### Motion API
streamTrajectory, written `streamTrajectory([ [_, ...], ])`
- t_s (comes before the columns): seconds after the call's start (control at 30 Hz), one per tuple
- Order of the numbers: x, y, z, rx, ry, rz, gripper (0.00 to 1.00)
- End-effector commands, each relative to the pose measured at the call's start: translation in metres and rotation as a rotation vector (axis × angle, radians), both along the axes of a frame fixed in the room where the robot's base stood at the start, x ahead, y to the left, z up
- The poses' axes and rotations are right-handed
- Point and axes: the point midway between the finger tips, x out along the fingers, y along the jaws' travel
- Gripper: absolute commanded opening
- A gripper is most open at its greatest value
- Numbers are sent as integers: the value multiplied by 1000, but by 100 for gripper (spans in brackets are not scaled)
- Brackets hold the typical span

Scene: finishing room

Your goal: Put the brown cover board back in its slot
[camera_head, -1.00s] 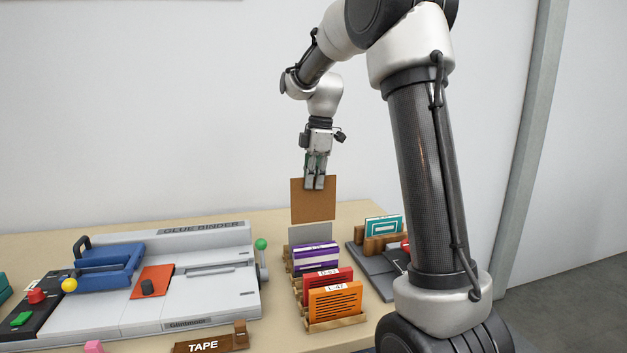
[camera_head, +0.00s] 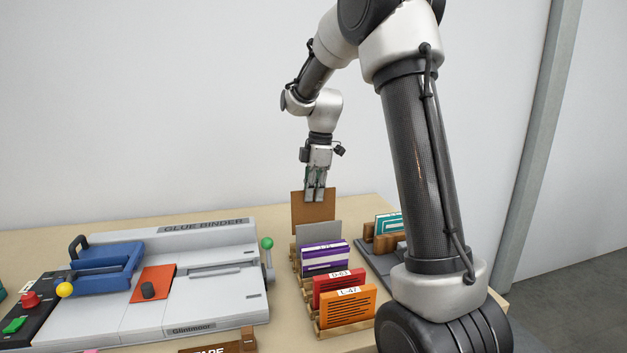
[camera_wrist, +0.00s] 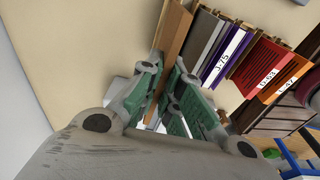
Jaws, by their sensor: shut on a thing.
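The brown cover board (camera_head: 313,212) hangs upright in my gripper (camera_head: 315,196), which is shut on its top edge. The board is at the far end of a wooden slotted rack (camera_head: 345,327), just behind a grey board (camera_head: 319,235). Its lower edge is hidden behind the grey board, so I cannot tell if it is inside a slot. In the wrist view the brown board (camera_wrist: 173,35) is between the fingers of my gripper (camera_wrist: 165,85), beside the grey board (camera_wrist: 203,36) and roughly parallel to it.
The rack also holds purple (camera_head: 324,257), red (camera_head: 339,287) and orange (camera_head: 347,307) booklets. A glue binder (camera_head: 205,290) stands to the left. A dark stand with teal cards (camera_head: 388,224) is to the right. Bare table lies behind the binder.

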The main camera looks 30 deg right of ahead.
Motion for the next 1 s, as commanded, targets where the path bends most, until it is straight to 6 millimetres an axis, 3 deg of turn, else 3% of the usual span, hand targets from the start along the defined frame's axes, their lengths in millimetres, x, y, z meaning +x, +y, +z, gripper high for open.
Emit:
streamTrajectory([
  [0.6,0,0,-56,-1,-1,0,0],
  [1.0,0,0,-62,-1,-1,1,0],
])
